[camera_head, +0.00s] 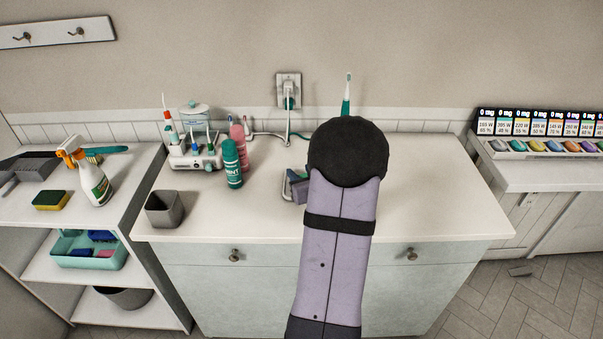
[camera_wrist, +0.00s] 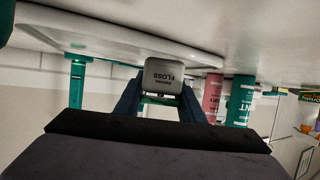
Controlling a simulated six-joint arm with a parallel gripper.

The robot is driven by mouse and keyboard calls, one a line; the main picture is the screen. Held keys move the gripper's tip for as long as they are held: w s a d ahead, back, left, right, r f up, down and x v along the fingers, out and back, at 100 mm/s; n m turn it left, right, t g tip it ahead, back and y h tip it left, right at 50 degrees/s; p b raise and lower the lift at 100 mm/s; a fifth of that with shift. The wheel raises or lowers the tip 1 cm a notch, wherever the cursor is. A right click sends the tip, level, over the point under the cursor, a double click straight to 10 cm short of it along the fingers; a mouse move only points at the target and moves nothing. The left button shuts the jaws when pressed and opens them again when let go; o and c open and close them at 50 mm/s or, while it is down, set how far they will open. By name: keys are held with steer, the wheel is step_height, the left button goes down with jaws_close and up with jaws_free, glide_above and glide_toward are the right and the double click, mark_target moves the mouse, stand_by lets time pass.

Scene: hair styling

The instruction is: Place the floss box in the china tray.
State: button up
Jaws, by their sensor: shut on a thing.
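The floss box (camera_wrist: 164,74) is a small white-grey box with "FLOSS" on it, upside down in the wrist view. My gripper (camera_wrist: 160,97) is shut on it, a dark blue finger on each side. The china tray (camera_wrist: 95,32) is a wide, flat white piece with a rounded rim on the counter, which shows along the top of the inverted wrist view. The box overlaps the tray's rim there; I cannot tell whether they touch. In the head view my arm hides the box and the tray, and only part of my gripper (camera_head: 297,188) shows.
A green mint bottle (camera_head: 232,163) and a pink bottle (camera_head: 239,142) stand left of my gripper. A teal toothbrush (camera_head: 346,98) stands behind my arm. A grey cup (camera_head: 165,209) is at the counter's front left. The right part of the counter (camera_head: 440,190) is clear.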

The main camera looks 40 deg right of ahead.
steer(key=shift+f, duration=0.15)
steer(key=o, duration=1)
steer(key=shift+s+r, duration=0.15)
steer(key=shift+r, duration=0.1)
steer(key=v, duration=1.1)
steer(key=shift+s+a+r, duration=0.1)
steer(key=shift+s+a, duration=0.1)
steer(key=shift+s, duration=0.15)
steer(key=shift+w, duration=0.1)
